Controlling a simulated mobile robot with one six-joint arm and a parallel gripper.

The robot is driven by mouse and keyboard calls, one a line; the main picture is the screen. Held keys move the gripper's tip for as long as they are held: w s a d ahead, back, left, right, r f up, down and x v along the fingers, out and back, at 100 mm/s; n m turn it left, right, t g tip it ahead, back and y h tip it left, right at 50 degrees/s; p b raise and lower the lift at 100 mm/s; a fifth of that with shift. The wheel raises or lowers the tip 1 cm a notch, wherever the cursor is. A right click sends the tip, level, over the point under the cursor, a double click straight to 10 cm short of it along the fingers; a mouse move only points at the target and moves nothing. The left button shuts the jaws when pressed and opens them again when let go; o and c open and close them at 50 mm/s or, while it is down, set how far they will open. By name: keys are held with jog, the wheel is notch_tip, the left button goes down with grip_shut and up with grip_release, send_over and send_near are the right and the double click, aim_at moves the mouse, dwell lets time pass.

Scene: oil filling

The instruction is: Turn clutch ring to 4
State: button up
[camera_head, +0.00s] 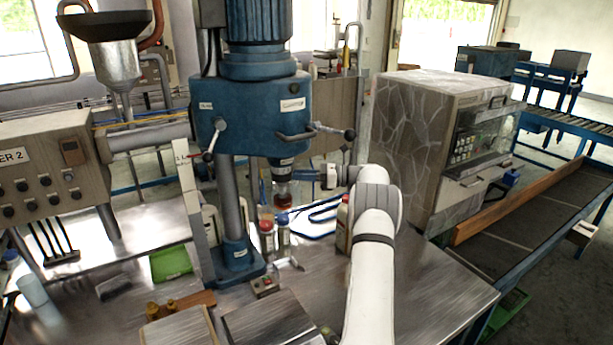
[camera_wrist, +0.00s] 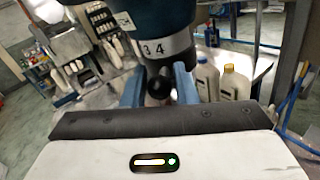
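The clutch ring (camera_head: 282,162) is a pale band under the blue drill head, above a reddish-orange part. In the wrist view the ring (camera_wrist: 167,48) shows the digits 3 and 4 side by side, 4 near the middle. My gripper (camera_head: 300,177) reaches it from the right. In the wrist view my gripper's two blue fingers (camera_wrist: 160,88) stand apart just below the digits, with a dark round knob (camera_wrist: 160,76) between them. Whether the fingers press on the knob or ring is unclear. Part of the ring is hidden behind my gripper in the head view.
The blue drill press (camera_head: 250,115) has a lever (camera_head: 330,130) above my gripper. Bottles (camera_head: 283,232) stand on the metal table (camera_head: 420,290) below. Two white bottles (camera_wrist: 236,82) show right of the fingers. A stone-patterned machine (camera_head: 425,140) stands at right.

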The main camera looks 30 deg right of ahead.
jog(key=shift+o, duration=1.4)
jog(key=shift+f, duration=0.1)
jog(key=shift+s+d+f, duration=0.15)
jog(key=shift+s+d, duration=0.1)
jog(key=shift+d, duration=0.1)
jog(key=b+v, duration=0.2)
jog(key=v, duration=0.4)
jog(key=shift+s+d, duration=0.2)
jog(key=shift+d, duration=0.15)
